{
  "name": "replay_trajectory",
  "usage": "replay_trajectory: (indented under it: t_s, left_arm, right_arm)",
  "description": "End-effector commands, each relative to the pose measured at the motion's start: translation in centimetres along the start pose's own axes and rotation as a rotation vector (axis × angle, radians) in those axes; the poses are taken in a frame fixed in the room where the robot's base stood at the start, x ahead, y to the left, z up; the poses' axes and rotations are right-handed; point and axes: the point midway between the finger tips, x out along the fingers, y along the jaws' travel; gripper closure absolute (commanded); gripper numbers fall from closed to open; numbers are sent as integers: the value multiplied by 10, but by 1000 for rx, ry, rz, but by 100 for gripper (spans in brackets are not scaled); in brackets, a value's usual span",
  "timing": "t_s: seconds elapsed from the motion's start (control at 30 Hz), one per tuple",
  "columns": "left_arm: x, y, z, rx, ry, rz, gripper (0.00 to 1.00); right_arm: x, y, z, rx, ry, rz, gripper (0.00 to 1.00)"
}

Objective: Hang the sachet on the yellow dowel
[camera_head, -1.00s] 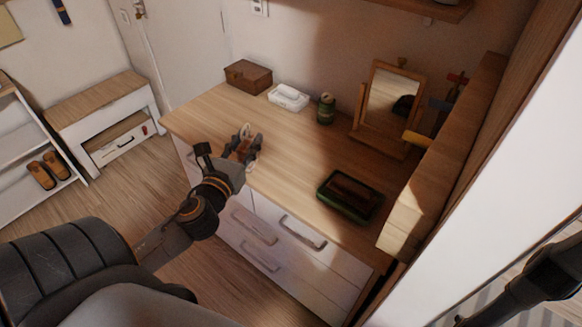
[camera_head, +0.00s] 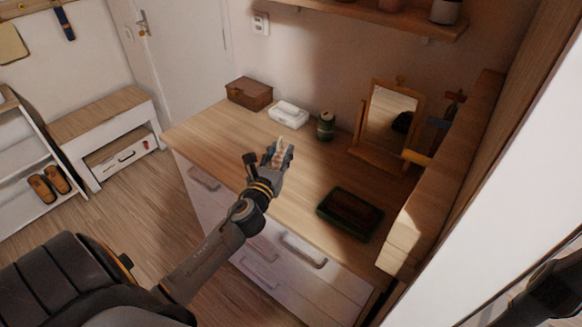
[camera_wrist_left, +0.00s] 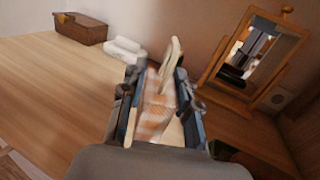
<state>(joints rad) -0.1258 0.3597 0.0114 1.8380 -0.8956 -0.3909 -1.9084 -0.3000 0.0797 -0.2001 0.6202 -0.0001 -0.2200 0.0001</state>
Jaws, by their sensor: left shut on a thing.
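The sachet (camera_wrist_left: 154,118), orange-and-white checked with a pale loop at its top, is held between the fingers of my left gripper (camera_wrist_left: 155,100). In the head view the sachet (camera_head: 279,153) shows small and pale in my left gripper (camera_head: 282,158), above the dresser top. My right gripper is not visible; only a dark part of my right arm shows at the lower right.
A standing mirror (camera_head: 390,120) is left of the yellow dowel. A green tray (camera_head: 321,211) lies near the front edge. A green jar (camera_head: 326,126), a white box (camera_head: 288,114) and a brown box (camera_head: 249,92) stand at the back. The left dresser top is bare.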

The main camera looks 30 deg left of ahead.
Motion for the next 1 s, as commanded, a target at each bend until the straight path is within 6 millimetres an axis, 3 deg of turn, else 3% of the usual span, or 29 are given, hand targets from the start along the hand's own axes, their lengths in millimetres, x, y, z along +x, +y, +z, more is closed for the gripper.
replay_trajectory:
  t_s: [0.03, 0.1, 0.37, 0.5, 1.0]
  left_arm:
    - [6, -5, -15, -5, 3, 2, 100]
    - [14, -10, -25, -4, 2, 3, 100]
    - [26, -19, -44, -2, 2, 1, 100]
    - [29, -21, -66, -4, 5, 2, 100]
    - [29, -21, -77, 1, 2, -1, 100]
  right_arm:
    - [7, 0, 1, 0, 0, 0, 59]
    - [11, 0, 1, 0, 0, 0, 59]
    - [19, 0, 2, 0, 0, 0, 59]
    - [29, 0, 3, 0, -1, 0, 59]
    - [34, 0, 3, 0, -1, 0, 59]
